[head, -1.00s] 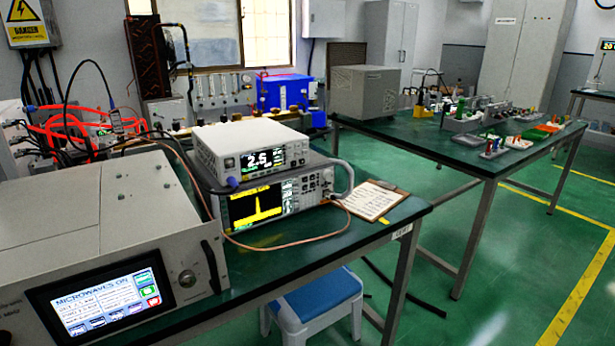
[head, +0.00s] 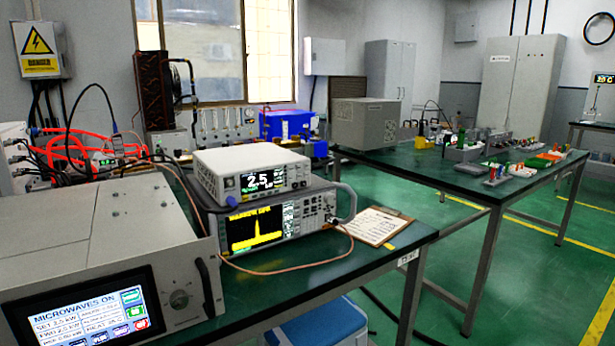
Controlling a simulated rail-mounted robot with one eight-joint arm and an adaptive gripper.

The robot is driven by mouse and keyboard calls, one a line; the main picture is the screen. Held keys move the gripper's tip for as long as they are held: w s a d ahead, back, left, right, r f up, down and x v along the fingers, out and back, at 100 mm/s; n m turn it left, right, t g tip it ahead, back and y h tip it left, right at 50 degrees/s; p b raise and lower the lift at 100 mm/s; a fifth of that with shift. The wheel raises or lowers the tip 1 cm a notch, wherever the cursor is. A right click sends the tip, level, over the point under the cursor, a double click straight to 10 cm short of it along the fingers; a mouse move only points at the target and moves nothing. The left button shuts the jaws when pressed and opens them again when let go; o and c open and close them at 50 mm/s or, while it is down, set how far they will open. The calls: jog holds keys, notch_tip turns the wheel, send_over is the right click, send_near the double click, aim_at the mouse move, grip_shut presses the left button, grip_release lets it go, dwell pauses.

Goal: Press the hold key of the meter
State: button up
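A white meter (head: 252,174) with a dark display reading about 2.5 sits on top of a spectrum analyzer (head: 270,222) on the green bench. A few small keys show at the right of its front panel, too small to tell which is the hold key. The analyzer shows a yellow peak trace. My gripper is not in view.
A microwave generator (head: 95,262) with a lit "MICROWAVES ON" screen stands at the front left. A clipboard (head: 375,226) lies right of the analyzer. A copper-coloured cable crosses the bench front. Green floor (head: 455,240) lies open between the benches.

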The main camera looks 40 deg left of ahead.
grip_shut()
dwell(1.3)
